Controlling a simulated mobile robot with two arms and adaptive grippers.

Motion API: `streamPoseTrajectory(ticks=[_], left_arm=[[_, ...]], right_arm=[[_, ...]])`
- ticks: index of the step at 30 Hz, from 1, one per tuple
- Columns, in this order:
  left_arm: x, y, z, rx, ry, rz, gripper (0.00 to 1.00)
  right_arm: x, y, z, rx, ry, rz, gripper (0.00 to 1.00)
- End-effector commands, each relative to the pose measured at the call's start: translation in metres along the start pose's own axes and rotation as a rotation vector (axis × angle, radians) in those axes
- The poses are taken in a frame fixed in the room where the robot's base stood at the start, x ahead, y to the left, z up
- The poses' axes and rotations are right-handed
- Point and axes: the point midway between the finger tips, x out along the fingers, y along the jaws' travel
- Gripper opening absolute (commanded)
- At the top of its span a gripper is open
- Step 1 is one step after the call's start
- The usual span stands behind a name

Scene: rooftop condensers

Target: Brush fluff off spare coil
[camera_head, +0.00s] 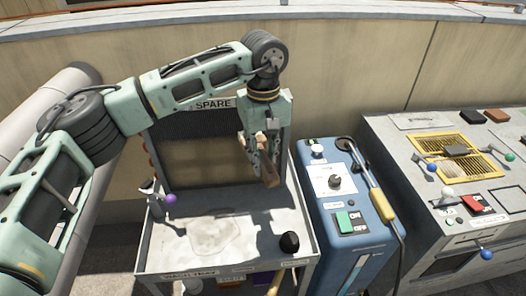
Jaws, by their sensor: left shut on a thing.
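The spare coil (187,160) stands upright at the back of a grey cart, under a label reading SPARE. Its face is dark around a tan middle; I cannot tell whether fluff is on it. My left gripper (259,160) points down in front of the coil's right side. It is shut on a brown wooden piece, seemingly the brush (271,176), whose far side is partly hidden by the fingers. I cannot tell whether it touches the coil. My right gripper is out of view.
A blue machine (345,205) stands close on the right, then a grey console (450,190). A wall closes the back.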

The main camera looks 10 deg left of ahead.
Motion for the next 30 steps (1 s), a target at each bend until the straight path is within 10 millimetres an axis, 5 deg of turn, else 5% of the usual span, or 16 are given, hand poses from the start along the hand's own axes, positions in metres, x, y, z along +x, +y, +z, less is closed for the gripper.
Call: streamPoseTrajectory(ticks=[21,30], left_arm=[[-0.042,0.000,-0.001,-0.002,0.003,0.002,0.02],[-0.032,0.000,-0.001,-0.002,0.002,0.001,0.02]], right_arm=[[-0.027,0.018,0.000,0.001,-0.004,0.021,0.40],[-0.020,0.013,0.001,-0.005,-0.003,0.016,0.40]])
